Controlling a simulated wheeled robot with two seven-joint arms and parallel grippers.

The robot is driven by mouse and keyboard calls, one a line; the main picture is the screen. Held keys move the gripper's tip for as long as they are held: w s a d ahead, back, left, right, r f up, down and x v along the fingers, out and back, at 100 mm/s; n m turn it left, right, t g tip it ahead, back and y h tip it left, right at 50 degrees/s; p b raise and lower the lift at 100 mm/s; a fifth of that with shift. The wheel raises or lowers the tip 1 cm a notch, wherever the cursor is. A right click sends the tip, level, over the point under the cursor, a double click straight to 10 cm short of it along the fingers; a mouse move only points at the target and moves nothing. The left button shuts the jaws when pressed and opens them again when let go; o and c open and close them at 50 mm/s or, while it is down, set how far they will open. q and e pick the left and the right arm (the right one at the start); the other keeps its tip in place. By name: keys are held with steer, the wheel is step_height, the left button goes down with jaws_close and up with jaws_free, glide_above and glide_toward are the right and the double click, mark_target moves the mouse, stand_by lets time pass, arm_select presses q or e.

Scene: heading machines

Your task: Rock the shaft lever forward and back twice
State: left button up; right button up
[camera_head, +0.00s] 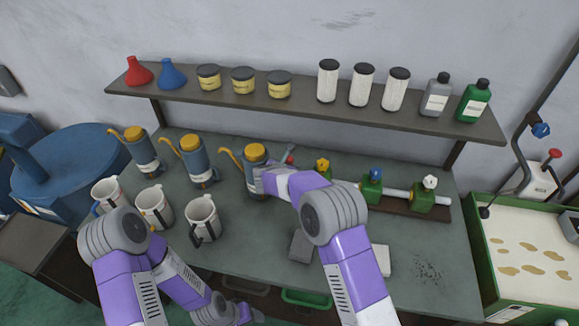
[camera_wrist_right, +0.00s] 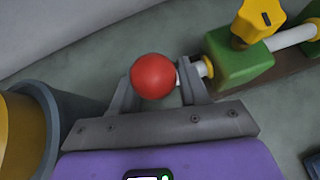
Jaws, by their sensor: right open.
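The shaft lever's red ball knob (camera_wrist_right: 154,76) sits between the two fingers of my right gripper (camera_wrist_right: 158,88) in the wrist view. The fingers stand apart on either side of it; whether they touch it I cannot tell. A pale rod shows just right of the ball. The lever's arm is mostly hidden. My left gripper (camera_head: 246,315) is low at the bottom edge, its fingers too unclear to read.
The shaft runs through green blocks with yellow (camera_head: 323,164), blue and white knobs. An orange-topped oil can (camera_head: 256,154) stands close left of my right gripper. White mugs (camera_head: 203,218) stand in front. A shelf (camera_head: 300,103) with bottles and jars runs behind.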

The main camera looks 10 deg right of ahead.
steer(key=v, duration=0.7)
